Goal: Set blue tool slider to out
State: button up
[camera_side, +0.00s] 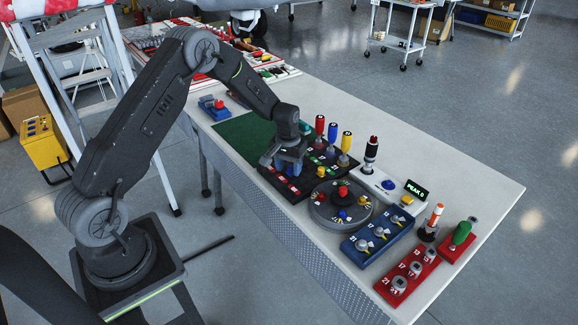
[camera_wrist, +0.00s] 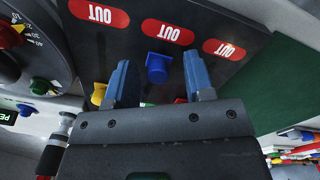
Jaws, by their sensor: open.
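The black slider panel (camera_side: 308,187) lies on the table in the side view, with red labels along its near edge. In the wrist view the blue slider knob (camera_wrist: 158,67) stands between my gripper's two fingers, close to the middle red OUT label (camera_wrist: 167,31). My gripper (camera_wrist: 161,78) is open, with a gap visible on both sides of the knob. A yellow knob (camera_wrist: 98,93) and a red knob (camera_wrist: 180,100) show partly behind the fingers, farther from the OUT labels.
A round dial (camera_side: 340,205) sits right beside the panel. Red, blue and yellow upright handles (camera_side: 333,133) stand behind it. A blue switch box (camera_side: 378,238) and a red switch box (camera_side: 408,275) lie nearer the right end. A bare green mat (camera_side: 240,138) lies left of the panel.

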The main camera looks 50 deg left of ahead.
aim_at(288, 168)
jog(key=shift+r, duration=0.1)
notch_tip(288, 168, up, 14)
jog(key=shift+a, duration=0.15)
dwell(0.3)
jog(key=s+d+r+m+t, duration=0.2)
jog(key=s+d+r, duration=0.75)
jog(key=r, duration=0.35)
jog(key=s+d+m+t, duration=0.1)
jog(key=s+d, duration=0.2)
jog(key=s, duration=0.6)
jog(key=s+d+r+m+t, duration=0.1)
jog(key=s+d+m+t, duration=0.1)
jog(key=s, duration=0.7)
jog(key=shift+s+d+r, duration=0.2)
jog(key=shift+d+r, duration=0.1)
jog(key=shift+d, duration=0.35)
